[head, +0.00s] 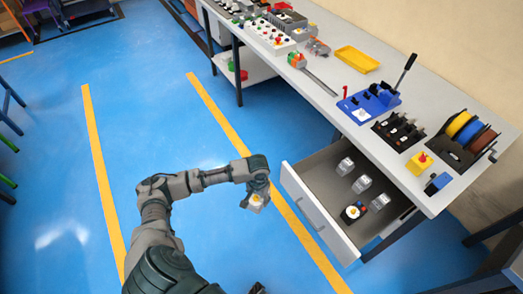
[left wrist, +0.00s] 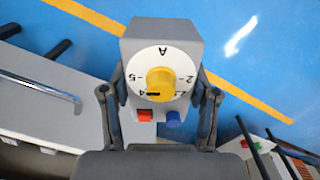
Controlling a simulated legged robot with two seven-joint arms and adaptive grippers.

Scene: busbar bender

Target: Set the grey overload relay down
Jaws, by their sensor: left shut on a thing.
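The grey overload relay (left wrist: 160,42) fills the middle of the left wrist view, with a white dial, a yellow knob, a red button and a blue button. My left gripper (left wrist: 160,100) is shut on it, one finger on each side. In the head view the relay (head: 255,203) hangs below my left gripper (head: 254,194), over the blue floor and left of the open drawer (head: 318,218). A small dark part of what may be my right gripper shows at the bottom edge, too little to judge.
The open drawer holds several small parts, including clear-topped ones (head: 345,166) and a dark one with a round dial (head: 353,212). The workbench (head: 322,68) above carries a blue bender (head: 370,104), a yellow tray (head: 357,60), wire spools (head: 470,134) and a yellow button box (head: 419,163). Bare bench shows around the tray.

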